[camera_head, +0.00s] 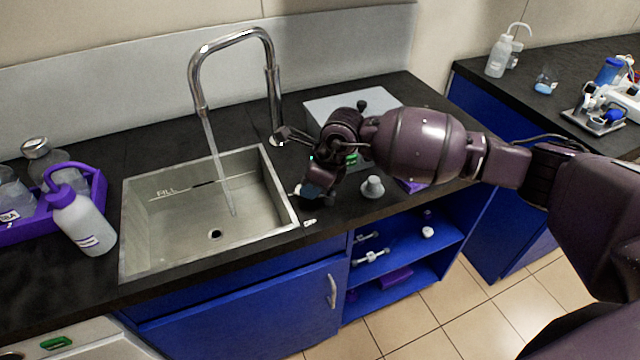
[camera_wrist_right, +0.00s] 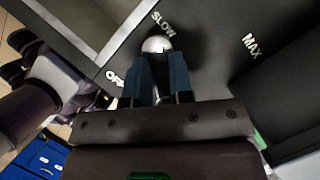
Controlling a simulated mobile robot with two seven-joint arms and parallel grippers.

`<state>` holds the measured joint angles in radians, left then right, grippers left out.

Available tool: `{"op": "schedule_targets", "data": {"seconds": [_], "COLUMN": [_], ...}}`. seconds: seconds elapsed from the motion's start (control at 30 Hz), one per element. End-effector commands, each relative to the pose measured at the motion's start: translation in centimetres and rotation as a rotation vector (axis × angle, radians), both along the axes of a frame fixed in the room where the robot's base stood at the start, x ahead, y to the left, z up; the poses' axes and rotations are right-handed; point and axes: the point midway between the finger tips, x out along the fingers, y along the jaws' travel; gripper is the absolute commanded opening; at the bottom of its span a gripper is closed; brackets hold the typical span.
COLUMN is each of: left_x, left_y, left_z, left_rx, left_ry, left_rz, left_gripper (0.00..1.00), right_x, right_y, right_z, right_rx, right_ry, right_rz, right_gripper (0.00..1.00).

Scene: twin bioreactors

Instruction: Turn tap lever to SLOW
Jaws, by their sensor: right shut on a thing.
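The tap lever's pale round knob (camera_wrist_right: 157,44) shows between the blue-grey fingertips of my right gripper (camera_wrist_right: 158,78) in the right wrist view. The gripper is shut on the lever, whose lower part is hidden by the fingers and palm. The knob sits close to the SLOW label (camera_wrist_right: 164,22); the OFF label (camera_wrist_right: 115,78) is to the lower left and the MAX label (camera_wrist_right: 250,43) to the right. In the head view my right gripper (camera_head: 308,190) is at the sink's right edge. Water runs from the chrome tap (camera_head: 196,88). My left gripper is not in view.
The steel sink (camera_head: 150,250) has a FILL mark on its back wall. A purple rack (camera_head: 22,232) with bottles and a purple-capped wash bottle (camera_head: 88,222) stand left of it. A grey box (camera_head: 330,105) and a small pale stopper-like piece (camera_head: 372,187) stand near my right arm.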

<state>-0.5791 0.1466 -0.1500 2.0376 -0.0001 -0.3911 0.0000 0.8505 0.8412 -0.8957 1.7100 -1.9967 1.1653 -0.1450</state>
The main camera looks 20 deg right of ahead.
Motion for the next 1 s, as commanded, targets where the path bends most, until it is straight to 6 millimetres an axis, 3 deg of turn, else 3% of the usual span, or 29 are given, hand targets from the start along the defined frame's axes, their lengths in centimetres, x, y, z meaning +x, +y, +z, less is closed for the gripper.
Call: {"op": "schedule_targets", "data": {"seconds": [0.43,0.47,0.6,1.0], "left_x": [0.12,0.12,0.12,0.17], "left_y": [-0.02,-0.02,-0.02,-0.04], "left_z": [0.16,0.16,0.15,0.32], "left_rx": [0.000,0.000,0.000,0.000], "left_ry": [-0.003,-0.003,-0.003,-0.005], "left_rz": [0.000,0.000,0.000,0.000], "left_gripper": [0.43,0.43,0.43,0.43], "right_x": [0.16,0.16,0.14,0.02], "right_y": [0.21,0.21,0.20,-0.03], "right_z": [0.11,0.11,0.08,0.69], "right_rx": [0.000,0.000,0.000,0.000], "right_ry": [-0.002,-0.002,-0.002,-0.002], "right_rz": [-0.006,-0.006,-0.006,-0.005], "right_gripper": [0.00,0.24,0.46,0.47]}}
